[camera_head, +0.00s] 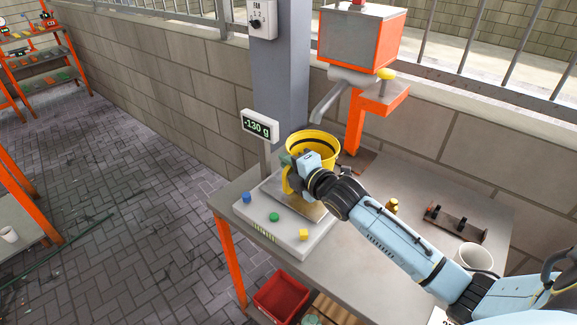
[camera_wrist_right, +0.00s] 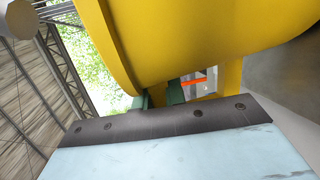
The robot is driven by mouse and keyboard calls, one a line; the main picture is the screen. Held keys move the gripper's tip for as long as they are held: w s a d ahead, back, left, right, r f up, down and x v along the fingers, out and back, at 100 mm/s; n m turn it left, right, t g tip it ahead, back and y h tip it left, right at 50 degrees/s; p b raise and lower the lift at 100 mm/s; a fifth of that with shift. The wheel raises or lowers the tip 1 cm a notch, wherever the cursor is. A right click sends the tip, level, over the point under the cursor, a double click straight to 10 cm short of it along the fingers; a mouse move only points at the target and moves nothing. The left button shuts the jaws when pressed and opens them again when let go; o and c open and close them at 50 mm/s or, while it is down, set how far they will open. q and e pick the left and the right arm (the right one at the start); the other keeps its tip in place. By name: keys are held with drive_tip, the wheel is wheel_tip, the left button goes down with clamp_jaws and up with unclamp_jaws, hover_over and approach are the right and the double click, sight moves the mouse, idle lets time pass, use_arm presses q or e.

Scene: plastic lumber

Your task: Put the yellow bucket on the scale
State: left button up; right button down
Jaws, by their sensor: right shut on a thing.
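The yellow bucket (camera_head: 318,146) is at the far side of the scale (camera_head: 290,243), over or beside its metal plate; I cannot tell whether its base touches anything. My right gripper (camera_head: 293,164) is shut on the bucket's near left side, apparently at its handle. In the right wrist view the bucket (camera_wrist_right: 200,45) fills the top, with green fingertips (camera_wrist_right: 160,97) against its yellow handle part. The scale's display (camera_head: 260,126) on a post reads -130 g. My left gripper is not in view.
An orange-grey machine (camera_head: 360,45) with a spout stands behind. A white cup (camera_head: 477,256) and a black holder (camera_head: 455,222) are at right on the table.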

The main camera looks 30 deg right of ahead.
drive_tip(key=shift+f, duration=0.35)
drive_tip(key=shift+f, duration=0.2)
drive_tip(key=c, duration=1.5)
unclamp_jaws()
drive_tip(key=shift+o, duration=0.2)
drive_tip(key=shift+r, duration=0.15)
drive_tip(key=v, duration=1.2)
drive_tip(key=shift+p, duration=0.3)
